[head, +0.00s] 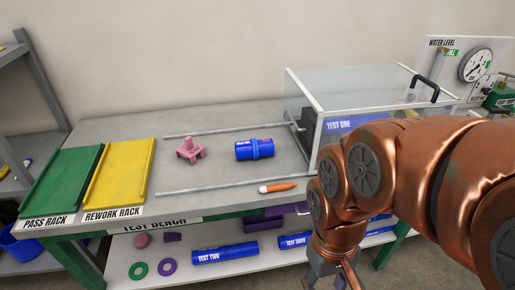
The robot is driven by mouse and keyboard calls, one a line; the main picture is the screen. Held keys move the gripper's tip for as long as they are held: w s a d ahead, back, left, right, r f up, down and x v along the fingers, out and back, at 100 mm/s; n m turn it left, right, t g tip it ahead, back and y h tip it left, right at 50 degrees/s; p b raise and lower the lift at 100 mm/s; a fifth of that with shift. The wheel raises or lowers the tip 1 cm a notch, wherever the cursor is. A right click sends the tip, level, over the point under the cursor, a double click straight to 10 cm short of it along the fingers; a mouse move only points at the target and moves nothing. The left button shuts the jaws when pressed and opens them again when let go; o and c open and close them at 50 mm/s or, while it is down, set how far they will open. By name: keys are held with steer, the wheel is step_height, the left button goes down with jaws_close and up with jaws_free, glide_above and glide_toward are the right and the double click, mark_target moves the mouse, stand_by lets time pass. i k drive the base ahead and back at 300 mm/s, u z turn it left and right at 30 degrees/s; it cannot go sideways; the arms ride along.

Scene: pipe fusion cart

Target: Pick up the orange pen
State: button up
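The orange pen (280,187) lies flat on the grey test bench (222,120), close to its front edge, with a pale end to the left and its tip to the right. My copper arm comes in from the right, and its wrist bends down in front of the bench. My gripper (333,279) points down at the bottom edge of the head view, below and to the right of the pen and apart from it. Its fingertips are cut off by the frame, so I cannot tell its opening.
A blue pipe piece (254,149) and a pink fixture (190,150) stand behind the pen, between two metal rails. Yellow (120,172) and green (62,180) racks lie left. A clear-walled tank (345,85) stands right. Blue pipes (225,253) and rings lie on the lower shelf.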

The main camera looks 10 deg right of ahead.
mark_target(268, 188)
steer(key=u, duration=2.35)
steer(key=k, duration=0.55)
steer(key=z, duration=0.55)
